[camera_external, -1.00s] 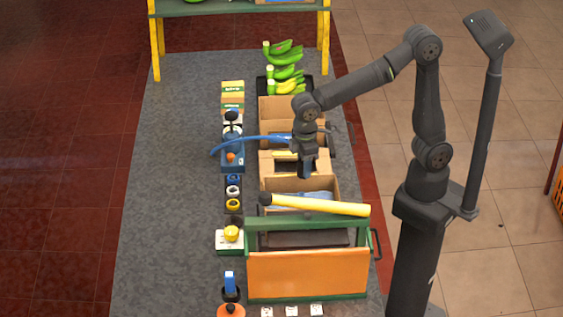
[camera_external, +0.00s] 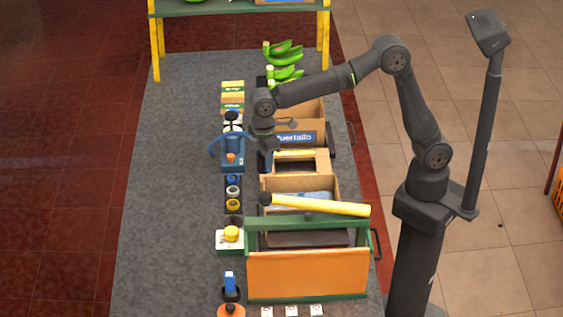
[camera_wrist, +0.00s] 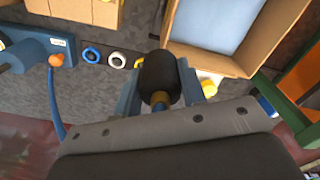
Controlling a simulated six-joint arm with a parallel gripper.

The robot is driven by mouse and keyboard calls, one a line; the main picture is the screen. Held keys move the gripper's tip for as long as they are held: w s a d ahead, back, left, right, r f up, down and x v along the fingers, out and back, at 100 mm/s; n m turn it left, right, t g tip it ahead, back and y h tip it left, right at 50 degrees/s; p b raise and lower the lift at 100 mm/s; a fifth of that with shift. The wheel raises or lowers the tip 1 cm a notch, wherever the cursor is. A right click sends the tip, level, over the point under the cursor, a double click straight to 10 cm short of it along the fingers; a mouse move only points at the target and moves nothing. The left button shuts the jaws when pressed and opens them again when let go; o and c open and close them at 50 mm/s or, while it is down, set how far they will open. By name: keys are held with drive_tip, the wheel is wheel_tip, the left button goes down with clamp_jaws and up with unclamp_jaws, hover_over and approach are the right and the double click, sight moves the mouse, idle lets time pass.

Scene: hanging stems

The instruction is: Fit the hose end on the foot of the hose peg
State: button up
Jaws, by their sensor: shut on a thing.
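A blue block (camera_external: 232,162) stands left of the boxes in the external view, with an orange fitting (camera_external: 231,157) on it. It also shows at the left of the wrist view (camera_wrist: 28,50). The blue hose (camera_external: 216,141) arches beside the block toward my gripper; in the wrist view the hose (camera_wrist: 55,105) runs from the orange fitting down under my gripper. My gripper (camera_external: 267,160) is shut on a black sleeve with a brass-coloured band (camera_wrist: 158,80), which looks like the hose end. A dark upright piece (camera_external: 232,117) near the block may be the hose peg; its foot is unclear.
Open cardboard boxes (camera_external: 270,184) stand right of my gripper, with bananas behind. Blue, white and yellow rings (camera_external: 233,191) sit in front of the block. The grey mat (camera_external: 175,180) is clear at left.

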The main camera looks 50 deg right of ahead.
sight(233, 216)
drive_tip(key=w+a+f+n, duration=0.1)
drive_tip(key=a+f, duration=0.1)
drive_tip(key=a, duration=0.1)
drive_tip(key=w+a+f+n, duration=0.1)
drive_tip(key=a+f, duration=0.2)
drive_tip(key=a, duration=0.1)
drive_tip(key=w+a+f+n, duration=0.1)
drive_tip(key=a+f, duration=0.2)
drive_tip(key=shift+w+a+f, duration=0.1)
drive_tip(key=shift+w+a, duration=0.2)
drive_tip(key=shift+a+f, duration=0.1)
drive_tip(key=shift+f, duration=3.35)
drive_tip(key=shift+f, duration=0.65)
drive_tip(key=o, duration=1.6)
drive_tip(key=shift+r, duration=0.25)
drive_tip(key=shift+r, duration=1.25)
drive_tip(key=shift+r, duration=3)
